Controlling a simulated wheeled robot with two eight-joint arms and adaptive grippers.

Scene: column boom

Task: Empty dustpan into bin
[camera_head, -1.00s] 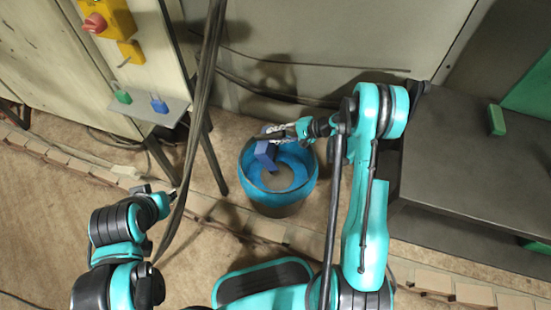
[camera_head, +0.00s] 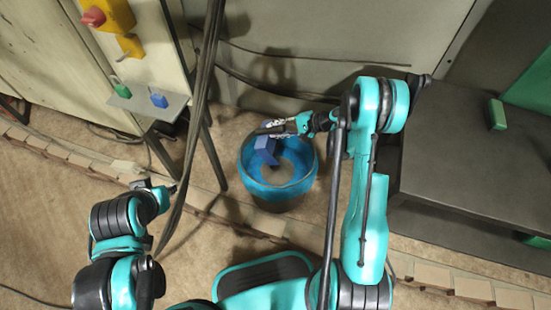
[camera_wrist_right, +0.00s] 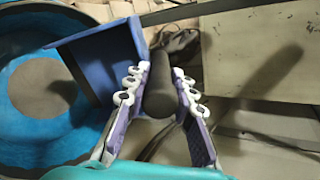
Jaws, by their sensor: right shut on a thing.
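The blue dustpan (camera_head: 265,150) hangs tilted over the back of the round bin (camera_head: 254,190). The bin has a bright blue inside and a grey bottom, and no debris can be made out in it. My right gripper (camera_head: 280,127) is above the bin's back rim, shut on the dustpan's dark handle. In the right wrist view the handle (camera_wrist_right: 160,88) sits between both fingers, with the blue pan (camera_wrist_right: 105,55) beside the bin's opening (camera_wrist_right: 45,130). The pan's inner face is partly hidden. My left gripper (camera_head: 158,186) is at left, away from the bin; its fingers are unclear.
Dark cables (camera_head: 197,120) hang left of the bin, near a thin-legged stand. A control box (camera_head: 108,14) and small shelf (camera_head: 150,103) are at upper left. A dark bench (camera_head: 470,150) stands right of my right arm. A low brick edging crosses the floor.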

